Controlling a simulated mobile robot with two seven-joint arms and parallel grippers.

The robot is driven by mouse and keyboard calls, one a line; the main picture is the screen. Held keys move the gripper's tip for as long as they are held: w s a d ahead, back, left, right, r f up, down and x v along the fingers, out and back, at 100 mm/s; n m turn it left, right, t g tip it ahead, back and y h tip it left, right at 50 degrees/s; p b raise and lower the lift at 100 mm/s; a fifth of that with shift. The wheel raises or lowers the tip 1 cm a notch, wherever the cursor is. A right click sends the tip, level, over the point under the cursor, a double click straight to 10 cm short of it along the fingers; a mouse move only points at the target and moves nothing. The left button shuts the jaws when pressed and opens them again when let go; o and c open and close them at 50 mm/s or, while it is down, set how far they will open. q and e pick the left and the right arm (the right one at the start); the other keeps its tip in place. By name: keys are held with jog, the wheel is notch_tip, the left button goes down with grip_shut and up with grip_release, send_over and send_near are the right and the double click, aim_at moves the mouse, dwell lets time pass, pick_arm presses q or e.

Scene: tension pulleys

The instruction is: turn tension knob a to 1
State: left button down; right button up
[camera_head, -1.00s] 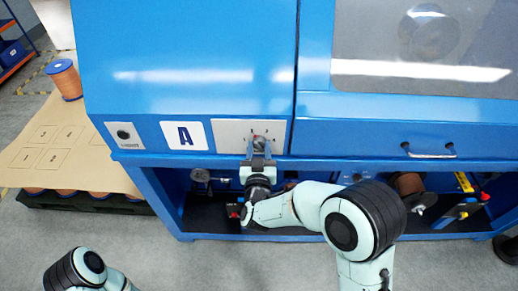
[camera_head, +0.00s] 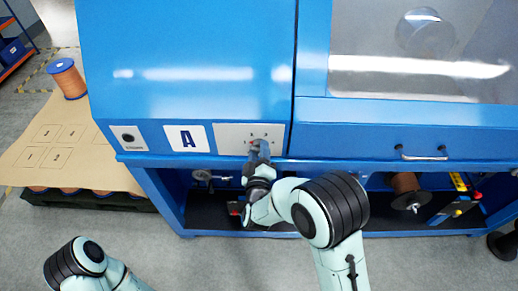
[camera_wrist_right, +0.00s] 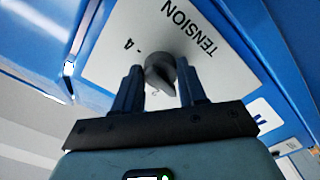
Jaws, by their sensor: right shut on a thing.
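The tension knob (camera_wrist_right: 160,72) is a dark grey knob on a pale plate marked TENSION, with a 4 printed beside it in the right wrist view. My right gripper (camera_head: 260,147) is at the plate and largely covers the knob in the head view. Its fingers (camera_wrist_right: 158,82) are shut on the knob, one on each side. The knob's full scale and exact pointer setting cannot be read. My left arm shows at the lower left; its gripper is out of view.
A small switch plate (camera_head: 128,138) is left of the label. A metal handle (camera_head: 421,154) sticks out of the front at right. Below is an open blue shelf with a copper spool (camera_head: 405,190). Another spool (camera_head: 68,79) stands on cardboard at left.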

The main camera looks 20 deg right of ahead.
jog(key=shift+n+p, duration=0.45)
jog(key=shift+n, duration=0.65)
jog(key=o, duration=1)
jog(key=shift+o, duration=0.2)
jog(key=b+v, duration=0.1)
jog(key=v, duration=1.2)
jog(key=shift+s+b, duration=0.25)
jog(key=shift+b, duration=0.15)
